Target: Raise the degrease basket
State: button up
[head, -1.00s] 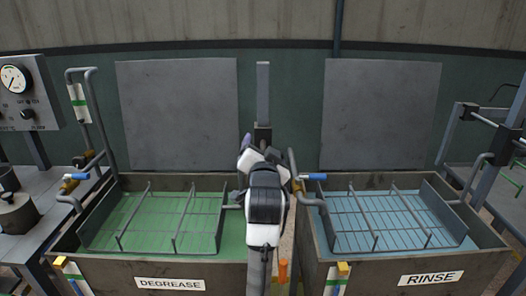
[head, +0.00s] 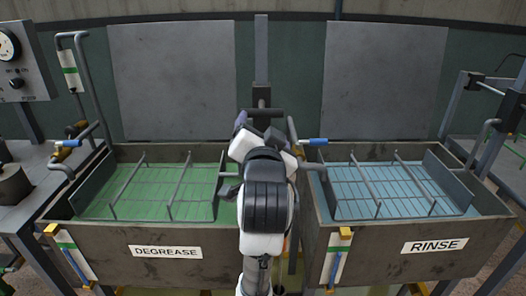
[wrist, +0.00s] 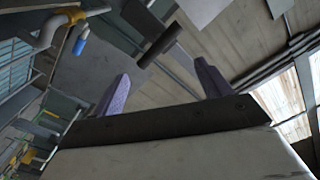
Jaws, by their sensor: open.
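The degrease basket (head: 169,209) is a grey wire frame sitting low in the green liquid of the left tank, labelled DEGREASE (head: 165,252). My gripper (head: 242,122) is at the middle, raised near the gap between the two tanks, with my arm hiding part of that gap. In the wrist view, its two purple fingers (wrist: 161,84) are apart with nothing between them. A dark bar on a grey post (head: 262,60) stands just beyond the gripper; a similar T-shaped bar (wrist: 158,46) shows past the fingertips. I cannot tell the exact gap between them.
The rinse tank (head: 435,247) with blue liquid and its own basket (head: 378,188) is on the right. Pipes with a blue-handled valve (head: 314,142) rise beside the arm. A bench with a gauge panel (head: 22,66) is at far left.

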jog(key=shift+s+f+b, duration=0.15)
jog(key=shift+s+b, duration=0.7)
jog(key=shift+b, duration=0.8)
jog(key=shift+s, duration=0.1)
